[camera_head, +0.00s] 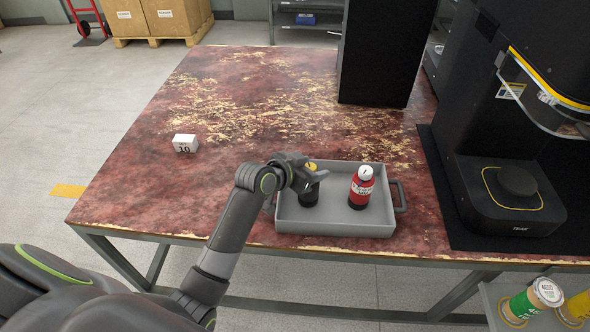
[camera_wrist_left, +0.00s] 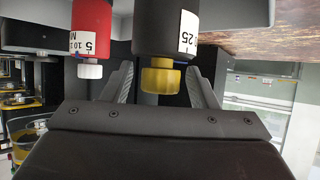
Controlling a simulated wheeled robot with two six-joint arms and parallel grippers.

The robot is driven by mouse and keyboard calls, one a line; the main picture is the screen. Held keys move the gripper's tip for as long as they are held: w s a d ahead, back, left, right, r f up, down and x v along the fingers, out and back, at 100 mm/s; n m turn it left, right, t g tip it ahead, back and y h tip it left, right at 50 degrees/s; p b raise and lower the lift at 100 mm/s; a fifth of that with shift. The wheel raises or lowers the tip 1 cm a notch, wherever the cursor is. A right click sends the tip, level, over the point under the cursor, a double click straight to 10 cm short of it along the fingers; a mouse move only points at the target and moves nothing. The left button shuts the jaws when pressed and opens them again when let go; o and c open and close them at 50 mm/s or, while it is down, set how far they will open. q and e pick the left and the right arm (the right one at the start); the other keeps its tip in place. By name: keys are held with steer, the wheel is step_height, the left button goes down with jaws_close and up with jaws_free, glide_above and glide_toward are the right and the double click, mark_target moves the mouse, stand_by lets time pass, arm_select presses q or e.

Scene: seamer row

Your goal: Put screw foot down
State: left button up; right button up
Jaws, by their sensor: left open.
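I cannot make out a thing that is clearly a screw foot. A black bottle with a yellow cap (camera_head: 309,196) stands in the grey tray (camera_head: 335,229). It also shows in the wrist view, appearing cap-down (camera_wrist_left: 160,75). My left gripper (camera_head: 314,176) is open at this bottle's top. In the wrist view its fingers (camera_wrist_left: 160,88) stand on either side of the yellow cap, with visible gaps. A red bottle with a white cap (camera_head: 361,188) stands to the right in the same tray and also shows in the wrist view (camera_wrist_left: 91,30). My right gripper is not in view.
The tray sits at the worn red table's (camera_head: 230,130) front edge. A white block marked 10 (camera_head: 185,143) lies to the left. A tall black box (camera_head: 380,60) stands behind, and a black machine (camera_head: 510,150) at right. The table's left half is mostly clear.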

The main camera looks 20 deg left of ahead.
arm_select(q)
steer(key=v, duration=1.1)
